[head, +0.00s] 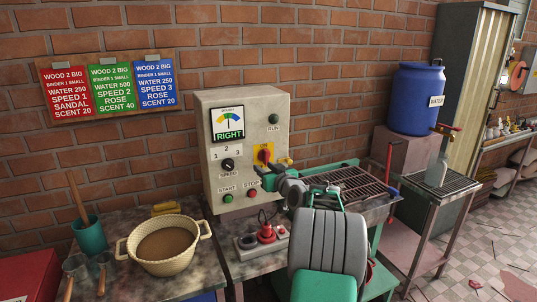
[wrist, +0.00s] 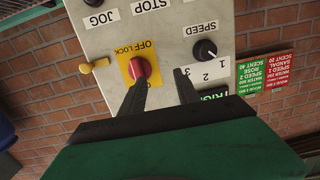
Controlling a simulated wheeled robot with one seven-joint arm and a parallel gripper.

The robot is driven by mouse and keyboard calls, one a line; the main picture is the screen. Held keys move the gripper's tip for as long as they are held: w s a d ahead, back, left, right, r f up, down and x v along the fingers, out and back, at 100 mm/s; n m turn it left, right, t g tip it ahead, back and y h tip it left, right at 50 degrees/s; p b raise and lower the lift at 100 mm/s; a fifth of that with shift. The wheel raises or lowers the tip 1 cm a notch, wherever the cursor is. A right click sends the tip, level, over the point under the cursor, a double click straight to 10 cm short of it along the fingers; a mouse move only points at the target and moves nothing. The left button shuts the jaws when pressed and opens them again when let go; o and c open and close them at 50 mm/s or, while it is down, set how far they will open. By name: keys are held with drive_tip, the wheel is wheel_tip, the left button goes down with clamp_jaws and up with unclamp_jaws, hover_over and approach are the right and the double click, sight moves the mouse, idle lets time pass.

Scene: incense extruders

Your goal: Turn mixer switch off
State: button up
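The control box (head: 240,125) stands against the brick wall, with a red rotary switch (head: 263,153) on a yellow plate at its right side. In the wrist view the box appears upside down. The red switch knob (wrist: 139,68) there sits on the yellow plate (wrist: 133,52) marked OFF and LOCK. My gripper (wrist: 160,75) is open, with its two dark fingers pointing at the panel. The left finger's tip overlaps the knob's lower edge; the right finger's tip lies over the bare panel beside the number scale. I cannot tell whether the finger touches the knob.
A black speed knob (wrist: 205,49) is close to the right finger. A yellow knob (wrist: 93,65) juts from the box's edge. A basin of brown mix (head: 165,245), a red-buttoned pendant (head: 265,235) and a blue barrel (head: 417,98) stand nearby.

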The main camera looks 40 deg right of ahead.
sight(268, 155)
drive_tip(key=shift+t+h, duration=0.5)
drive_tip(key=w+d+p, duration=0.1)
drive_tip(key=w+d, duration=0.3)
drive_tip(key=w+d+r+p, duration=0.1)
drive_tip(key=w+d, duration=0.1)
drive_tip(key=shift+p, duration=0.35)
clamp_jaws()
